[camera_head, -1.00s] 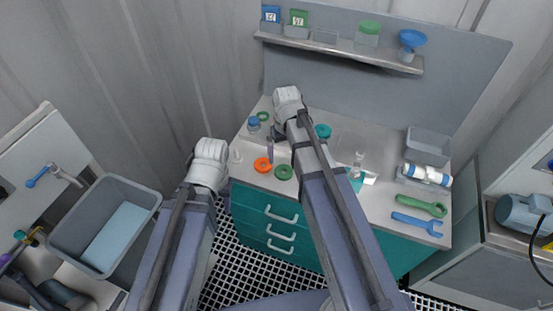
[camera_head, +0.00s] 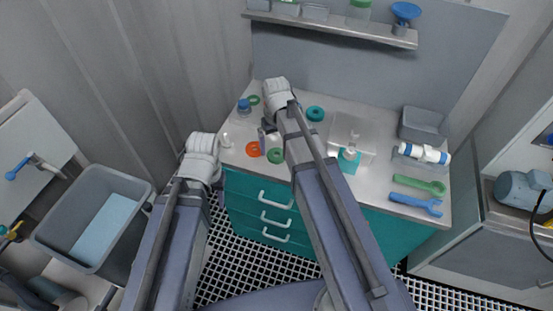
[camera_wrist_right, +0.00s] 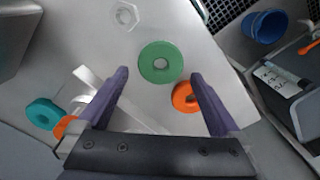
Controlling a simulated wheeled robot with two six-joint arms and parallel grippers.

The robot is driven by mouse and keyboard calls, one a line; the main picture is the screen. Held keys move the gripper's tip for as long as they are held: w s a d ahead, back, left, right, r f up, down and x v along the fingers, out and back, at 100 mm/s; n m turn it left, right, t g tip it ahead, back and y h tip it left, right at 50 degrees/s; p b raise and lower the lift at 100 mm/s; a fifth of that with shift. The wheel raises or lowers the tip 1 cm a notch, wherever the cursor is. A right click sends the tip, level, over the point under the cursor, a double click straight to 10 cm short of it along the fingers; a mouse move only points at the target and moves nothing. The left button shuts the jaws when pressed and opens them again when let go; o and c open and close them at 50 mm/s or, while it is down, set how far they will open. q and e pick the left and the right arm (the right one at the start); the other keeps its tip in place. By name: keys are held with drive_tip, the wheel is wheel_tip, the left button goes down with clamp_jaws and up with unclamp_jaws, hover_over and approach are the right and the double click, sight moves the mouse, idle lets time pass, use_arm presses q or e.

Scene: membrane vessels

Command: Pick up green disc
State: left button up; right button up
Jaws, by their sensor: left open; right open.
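The green disc (camera_head: 275,155), a flat ring with a centre hole, lies on the grey worktop near its front edge. It also shows in the right wrist view (camera_wrist_right: 160,63). My right gripper (camera_head: 268,140) is over the worktop just beside the disc. In the right wrist view its purple fingers (camera_wrist_right: 160,76) are open and empty, with the disc apparently just beyond the tips, between their lines. I cannot tell whether they touch it. My left arm reaches in at the left, its gripper hidden. A second, smaller green ring (camera_head: 254,100) lies at the back left.
An orange ring (camera_head: 253,149) lies close to the disc, behind the right finger in the right wrist view (camera_wrist_right: 185,97). A teal ring (camera_head: 315,113), a teal-based bottle (camera_head: 349,160) and wrenches (camera_head: 416,204) lie to the right. A grey crate (camera_head: 140,235) stands left.

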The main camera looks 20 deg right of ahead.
sight(276, 156)
wheel_tip(276, 156, down, 3)
drive_tip(key=shift+b, duration=1)
use_arm(q)
wheel_tip(276, 156, down, 3)
drive_tip(key=shift+r, duration=0.1)
use_arm(e)
drive_tip(key=shift+r, duration=0.1)
drive_tip(key=shift+c, duration=0.2)
drive_tip(key=c, duration=1.2)
drive_tip(key=shift+r, duration=0.1)
use_arm(q)
wheel_tip(276, 156, up, 10)
drive_tip(key=p, duration=1)
use_arm(e)
wheel_tip(276, 156, up, 10)
drive_tip(key=shift+f, duration=0.1)
